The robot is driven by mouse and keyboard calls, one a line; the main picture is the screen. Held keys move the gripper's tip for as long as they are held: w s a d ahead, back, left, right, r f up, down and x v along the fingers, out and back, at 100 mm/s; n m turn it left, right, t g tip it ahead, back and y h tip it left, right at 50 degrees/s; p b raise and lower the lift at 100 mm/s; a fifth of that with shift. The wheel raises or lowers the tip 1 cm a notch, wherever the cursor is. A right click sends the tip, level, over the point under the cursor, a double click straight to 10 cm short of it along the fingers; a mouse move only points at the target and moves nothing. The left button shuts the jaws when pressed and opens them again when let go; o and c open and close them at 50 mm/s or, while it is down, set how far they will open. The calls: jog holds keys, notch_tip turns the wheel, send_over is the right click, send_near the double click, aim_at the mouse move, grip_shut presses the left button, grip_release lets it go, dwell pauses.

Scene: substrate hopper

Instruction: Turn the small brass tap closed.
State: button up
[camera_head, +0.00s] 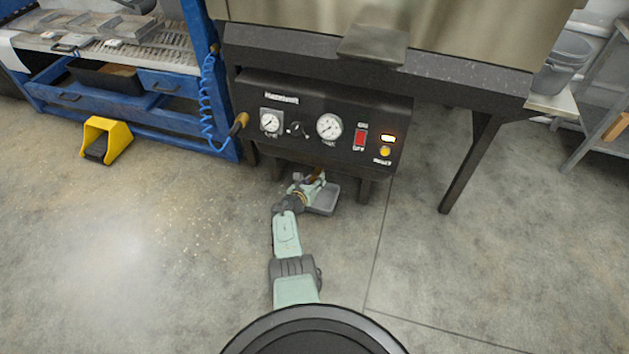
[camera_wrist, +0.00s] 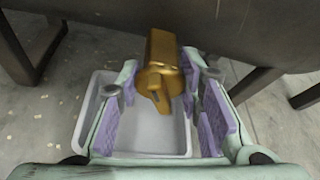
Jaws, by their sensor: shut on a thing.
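The small brass tap (camera_wrist: 162,62) hangs beneath the dark underside of the machine in the wrist view. Its short lever (camera_wrist: 156,100) points toward the camera and slightly down. My gripper (camera_wrist: 162,78) has its purple-padded fingers on either side of the tap and is shut on it. Exactly where the pads touch is hard to see. In the head view my gripper (camera_head: 309,186) is under the black control panel, and a small bit of the brass tap (camera_head: 317,174) shows there, mostly hidden.
A grey tray (camera_wrist: 165,138) lies on the floor below the tap; it also shows in the head view (camera_head: 323,200). The black panel (camera_head: 330,125) with gauges is just above my arm. Machine legs (camera_head: 470,160) stand nearby. A yellow pedal (camera_head: 106,138) is at left. Open floor lies around.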

jog(key=shift+c, duration=0.8)
jog(key=shift+d+m+y, duration=0.15)
jog(key=shift+m+y, duration=0.25)
jog(key=shift+m, duration=0.1)
jog(key=shift+f+m+t+y, duration=0.1)
jog(key=shift+m+t+y, duration=0.2)
jog(key=shift+m+y, duration=0.35)
jog(key=shift+m, duration=0.35)
jog(key=o, duration=1.2)
